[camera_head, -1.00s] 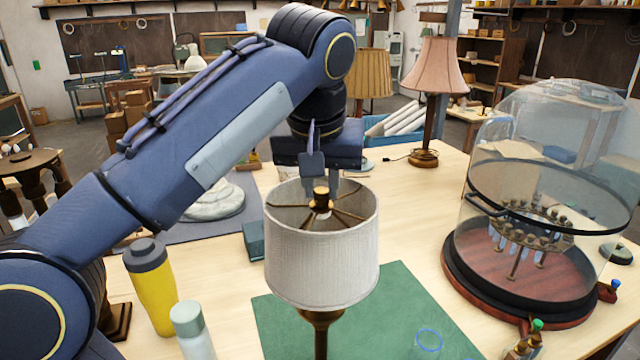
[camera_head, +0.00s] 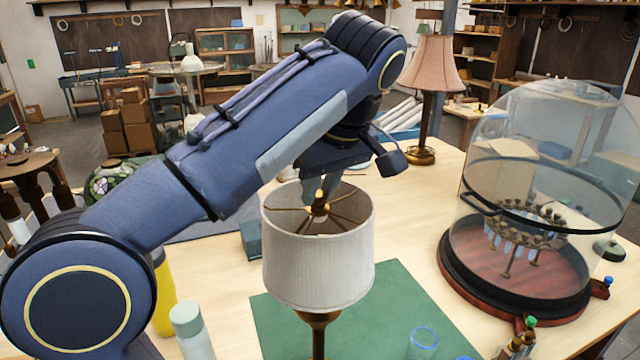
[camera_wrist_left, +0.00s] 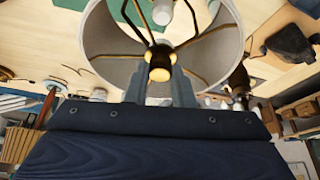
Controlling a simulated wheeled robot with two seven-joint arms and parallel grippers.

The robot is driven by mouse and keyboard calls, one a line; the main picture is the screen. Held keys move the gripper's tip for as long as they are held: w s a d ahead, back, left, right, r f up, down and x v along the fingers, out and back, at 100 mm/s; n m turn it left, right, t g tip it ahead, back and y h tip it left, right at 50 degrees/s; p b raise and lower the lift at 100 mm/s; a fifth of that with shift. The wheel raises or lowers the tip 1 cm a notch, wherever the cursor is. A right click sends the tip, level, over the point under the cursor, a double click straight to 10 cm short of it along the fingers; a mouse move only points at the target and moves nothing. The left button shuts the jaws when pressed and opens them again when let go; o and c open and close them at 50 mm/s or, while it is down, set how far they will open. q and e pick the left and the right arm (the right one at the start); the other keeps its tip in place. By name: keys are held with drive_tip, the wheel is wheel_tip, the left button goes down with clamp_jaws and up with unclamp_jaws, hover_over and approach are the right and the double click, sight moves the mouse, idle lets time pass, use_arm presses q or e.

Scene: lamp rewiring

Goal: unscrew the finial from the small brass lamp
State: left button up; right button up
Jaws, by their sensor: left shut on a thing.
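The small brass lamp stands upright, with a white drum shade (camera_head: 318,262) and a brass stem (camera_head: 319,338) below. The brass finial (camera_head: 320,209) is at the centre of the shade's open top, where the thin spokes meet. My left gripper (camera_head: 322,190) reaches down into the shade's top and is shut on the finial. In the left wrist view, the finial (camera_wrist_left: 160,72) sits between the two grey fingers, with the shade's inner wall (camera_wrist_left: 107,72) around it. The fingers partly hide the finial in the head view. My right gripper is not in view.
The lamp stands on a green mat (camera_head: 400,305). A glass dome on a round wooden base (camera_head: 520,300) is at the right. A pink-shaded lamp (camera_head: 428,68) stands behind. A pale-capped bottle (camera_head: 190,328) and a yellow bottle (camera_head: 163,295) are left of the lamp.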

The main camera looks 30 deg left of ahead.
use_arm(q)
drive_tip(key=shift+w+r+n+g+p, duration=0.15)
drive_tip(key=shift+n+g+p, duration=0.3)
drive_tip(key=shift+n, duration=0.55)
drive_tip(key=shift+d+n+g+y, duration=0.1)
drive_tip(key=shift+n+g+y, duration=0.25)
drive_tip(key=shift+n, duration=0.65)
drive_tip(key=shift+w+n, duration=0.1)
drive_tip(key=shift+n, duration=0.2)
drive_tip(key=shift+n+g, duration=0.3)
drive_tip(key=shift+n, duration=0.2)
drive_tip(key=shift+f+n+g, duration=0.3)
drive_tip(key=shift+n+g, duration=0.2)
drive_tip(key=shift+n, duration=0.5)
clamp_jaws()
drive_tip(key=shift+r, duration=0.15)
drive_tip(key=o, duration=1)
unclamp_jaws()
